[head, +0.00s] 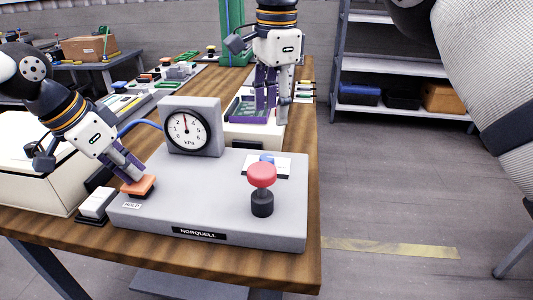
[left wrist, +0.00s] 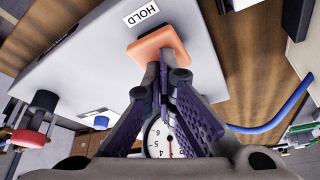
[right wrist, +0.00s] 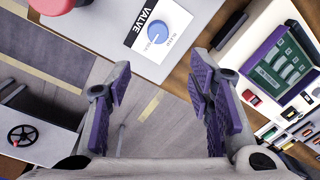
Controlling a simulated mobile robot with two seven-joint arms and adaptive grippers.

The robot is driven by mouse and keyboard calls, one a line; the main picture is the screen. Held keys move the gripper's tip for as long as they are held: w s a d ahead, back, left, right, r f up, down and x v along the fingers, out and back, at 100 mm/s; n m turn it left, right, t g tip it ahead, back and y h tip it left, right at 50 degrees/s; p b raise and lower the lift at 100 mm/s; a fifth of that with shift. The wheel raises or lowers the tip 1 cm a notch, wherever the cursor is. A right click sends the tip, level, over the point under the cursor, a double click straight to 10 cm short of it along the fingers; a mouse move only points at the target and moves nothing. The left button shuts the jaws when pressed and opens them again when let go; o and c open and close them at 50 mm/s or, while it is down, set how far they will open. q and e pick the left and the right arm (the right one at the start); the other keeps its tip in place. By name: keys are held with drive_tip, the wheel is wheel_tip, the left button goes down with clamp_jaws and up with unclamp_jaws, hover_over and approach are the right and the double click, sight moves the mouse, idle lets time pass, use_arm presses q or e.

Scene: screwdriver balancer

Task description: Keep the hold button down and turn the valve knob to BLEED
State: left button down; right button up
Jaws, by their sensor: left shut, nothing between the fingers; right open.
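The grey Norquell unit (head: 190,215) stands on the wooden bench. Its orange hold button (head: 138,187) is at the front left, beside a HOLD label, and also shows in the left wrist view (left wrist: 157,45). My left gripper (head: 134,177) is shut and empty, its fingertips against the button's top; how far the button is pressed I cannot tell. The blue valve knob (right wrist: 152,27), on a white VALVE plate, is partly behind the red mushroom button (head: 262,176) in the head view. My right gripper (right wrist: 163,85) is open and empty, behind the unit and apart from the knob.
A pressure gauge (head: 186,130) in kPa rises from the unit's back left, with a blue hose. A white block (head: 96,205) lies left of the unit. A cream case with a green board (right wrist: 283,68) is behind it.

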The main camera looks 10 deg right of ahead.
sight(267, 157)
use_arm(q)
drive_tip(key=shift+f, duration=0.15)
use_arm(e)
drive_tip(key=f, duration=0.3)
drive_tip(key=a+f, duration=0.1)
drive_tip(key=f, duration=0.7)
drive_tip(key=shift+a+f, duration=0.15)
drive_tip(key=shift+f, duration=0.05)
clamp_jaws()
